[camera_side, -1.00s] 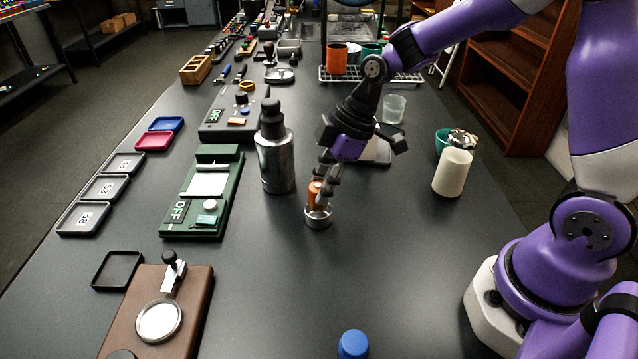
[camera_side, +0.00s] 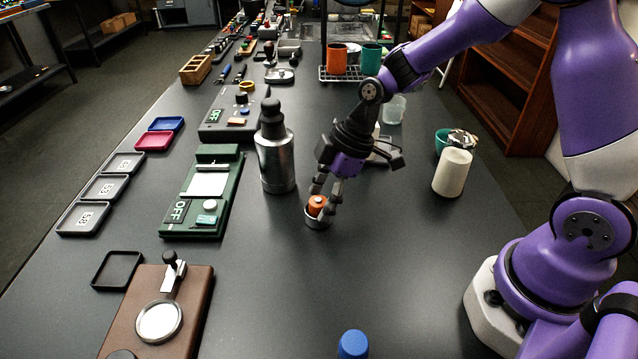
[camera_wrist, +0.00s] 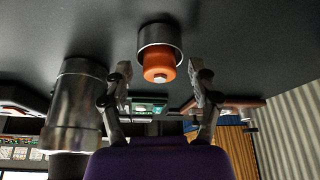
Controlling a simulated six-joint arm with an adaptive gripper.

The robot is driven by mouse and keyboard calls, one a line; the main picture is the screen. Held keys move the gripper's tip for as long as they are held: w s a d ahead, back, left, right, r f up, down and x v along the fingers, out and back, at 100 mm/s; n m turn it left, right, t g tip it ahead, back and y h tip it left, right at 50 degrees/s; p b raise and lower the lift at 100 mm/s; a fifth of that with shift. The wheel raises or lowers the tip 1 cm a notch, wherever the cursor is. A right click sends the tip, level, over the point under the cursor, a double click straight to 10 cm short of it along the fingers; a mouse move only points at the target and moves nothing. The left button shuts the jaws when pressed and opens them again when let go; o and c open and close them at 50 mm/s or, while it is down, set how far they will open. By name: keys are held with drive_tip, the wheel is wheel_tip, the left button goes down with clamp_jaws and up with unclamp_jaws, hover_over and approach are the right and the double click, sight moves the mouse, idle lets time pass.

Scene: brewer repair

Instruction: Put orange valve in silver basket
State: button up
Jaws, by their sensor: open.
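The orange valve (camera_side: 316,203) sits in the small silver basket (camera_side: 317,222) on the dark table, its top standing above the rim. The wrist view shows the orange valve (camera_wrist: 159,72) with its pale tip toward the camera and its other end inside the silver basket (camera_wrist: 158,38). My gripper (camera_side: 326,197) is open, with its fingers on either side of the valve. In the wrist view, my gripper (camera_wrist: 160,92) shows clear gaps between both fingertips and the valve. The part of the valve inside the basket is hidden.
A tall metal bottle (camera_side: 275,155) stands close left of the basket. A green panel (camera_side: 205,190) lies farther left, and a brown board with a silver disc (camera_side: 158,322) is at front left. A white cylinder (camera_side: 453,173) stands to the right.

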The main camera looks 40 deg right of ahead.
drive_tip(key=v, duration=1.1)
drive_tip(key=s+d+r+m+t+h, duration=0.2)
drive_tip(key=s+r+m+t+h, duration=0.1)
drive_tip(key=s+m, duration=0.7)
drive_tip(key=shift+s+r+m+h, duration=0.2)
drive_tip(key=shift+r+m+h, duration=0.3)
drive_tip(key=shift+r+m, duration=0.25)
